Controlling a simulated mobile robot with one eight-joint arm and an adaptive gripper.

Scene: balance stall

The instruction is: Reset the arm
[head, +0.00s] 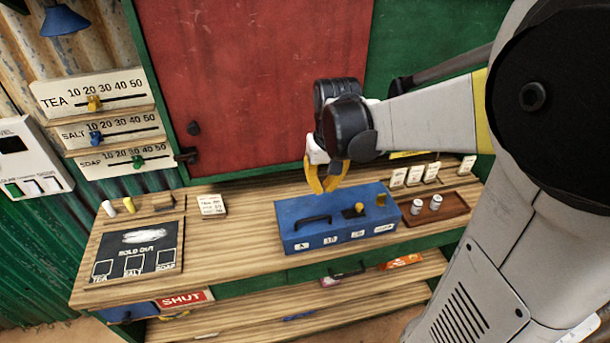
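My gripper (326,178) is in the head view, above the back of the blue box and in front of the red panel. It has yellow fingers that point down. The fingers look apart, with nothing seen between them. My arm reaches in from the right side and bends down at the wrist. The blue box (300,219) stands on the wooden counter below the gripper, with a dark handle and a yellow knob on top and white labels on its front.
A brown tray (455,207) with two small white cylinders sits right of the box. A black slate (139,247) lies at the counter's left. Slider boards (100,92) hang on the left wall.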

